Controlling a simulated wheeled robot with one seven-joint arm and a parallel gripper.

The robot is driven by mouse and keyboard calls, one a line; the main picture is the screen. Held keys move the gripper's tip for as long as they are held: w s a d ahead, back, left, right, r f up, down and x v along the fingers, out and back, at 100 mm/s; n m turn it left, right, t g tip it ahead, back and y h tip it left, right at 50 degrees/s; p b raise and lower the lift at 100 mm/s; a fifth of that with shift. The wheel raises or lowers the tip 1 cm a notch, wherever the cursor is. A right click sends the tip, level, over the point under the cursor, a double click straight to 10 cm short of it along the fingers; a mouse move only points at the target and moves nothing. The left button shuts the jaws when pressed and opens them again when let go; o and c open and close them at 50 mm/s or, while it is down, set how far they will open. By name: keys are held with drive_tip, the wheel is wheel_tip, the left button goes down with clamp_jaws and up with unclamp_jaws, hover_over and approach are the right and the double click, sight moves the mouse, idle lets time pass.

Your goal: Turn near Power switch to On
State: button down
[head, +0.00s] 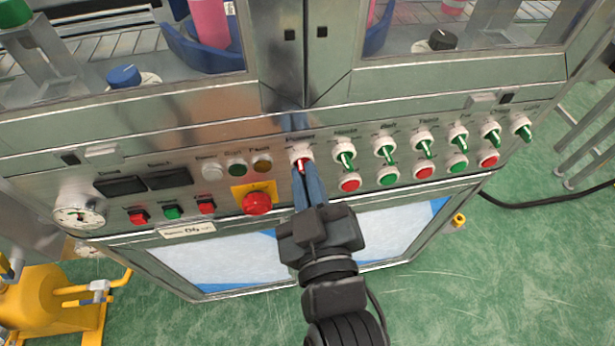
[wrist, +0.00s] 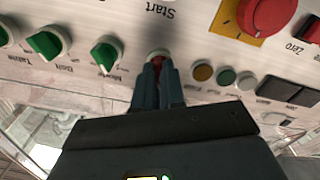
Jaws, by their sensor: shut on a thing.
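The Power switch (head: 301,157) is a white round collar with a red handle, at the left end of the row of rotary switches on the machine's front panel. My gripper (head: 303,172) reaches it from below, with its two blue fingers shut on the red handle. In the wrist view the switch (wrist: 157,56) shows just beyond the fingertips of my gripper (wrist: 157,68). The fingers hide much of the handle, so its exact angle is hard to tell.
Several green-handled switches (head: 386,150) run to the right, with red and green buttons (head: 350,184) below them. A red emergency button (head: 257,203) on a yellow plate sits close on the left. Small indicator lamps (head: 237,168) are at the upper left. Glass doors stand above.

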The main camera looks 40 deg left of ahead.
drive_tip(key=m+p, duration=0.2)
drive_tip(key=m, duration=0.8)
drive_tip(key=shift+m+p, duration=0.35)
drive_tip(key=shift+m, duration=0.05)
idle(0.4)
drive_tip(key=c, duration=1.2)
unclamp_jaws()
drive_tip(key=shift+b+v, duration=1.05)
drive_tip(key=shift+v, duration=2.8)
